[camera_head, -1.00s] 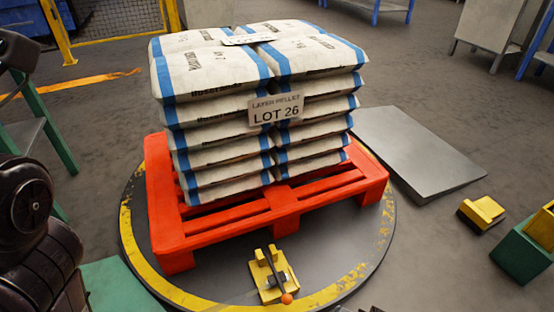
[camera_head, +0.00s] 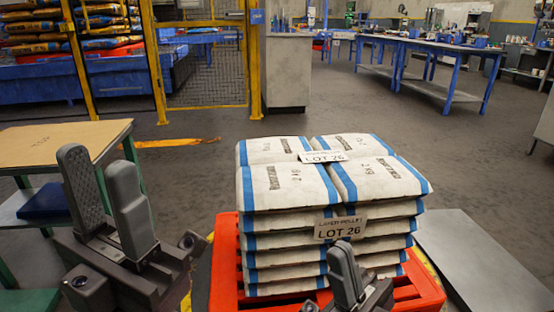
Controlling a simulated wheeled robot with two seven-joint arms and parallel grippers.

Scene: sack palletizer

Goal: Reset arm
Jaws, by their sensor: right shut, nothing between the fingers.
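My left gripper (camera_head: 97,165) is raised at the lower left with its two grey fingers pointing up and apart. Nothing shows between them. My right gripper (camera_head: 345,262) is at the bottom, in front of the sack stack, with its fingers together and empty. The stack of white and blue sacks (camera_head: 290,185) stands in several layers on a red pallet (camera_head: 224,270). A LOT 26 card (camera_head: 340,229) is on its front, and another card (camera_head: 322,157) lies on top. My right gripper hides part of the lower sacks and pallet.
A table with a tan top (camera_head: 55,145) stands at the left, behind my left gripper. A grey ramp (camera_head: 485,262) lies right of the pallet. A yellow mesh fence (camera_head: 205,65), a grey cabinet (camera_head: 289,72) and blue workbenches (camera_head: 440,50) are further back. Open floor lies between.

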